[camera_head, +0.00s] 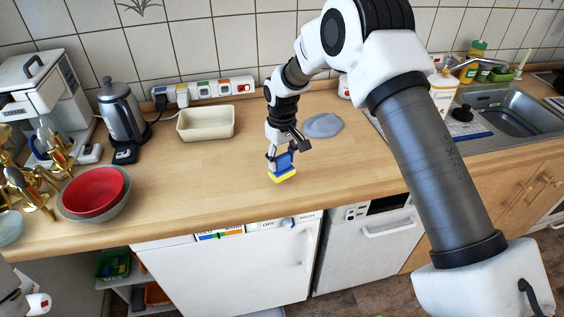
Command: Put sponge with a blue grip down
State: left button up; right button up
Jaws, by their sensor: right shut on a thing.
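The sponge (283,177) has a yellow lower part and a blue grip (283,161) on top. It is at the wooden countertop (225,165), near the counter's front edge. My right gripper (280,157) points down and is shut on the blue grip. The sponge is at or just above the counter surface; I cannot tell whether it touches. My left gripper is not clearly visible; only a white part of mine shows at the lower left corner.
A grey-blue cloth (323,125) lies behind the sponge to the right. A cream tray (206,122), a kettle (122,112) and a red bowl (95,190) stand to the left. The sink (515,108) is at the right. The counter left of the sponge is clear.

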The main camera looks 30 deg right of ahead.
aim_at(283, 170)
jog(key=shift+s+d+f+p, duration=0.1)
jog(key=shift+s+f+p, duration=0.05)
jog(key=shift+f+p, duration=0.15)
notch_tip(283, 170, down, 2)
jog(key=shift+f+p, duration=0.2)
jog(key=shift+p, duration=0.35)
jog(key=shift+f, duration=0.3)
jog(key=o, duration=1)
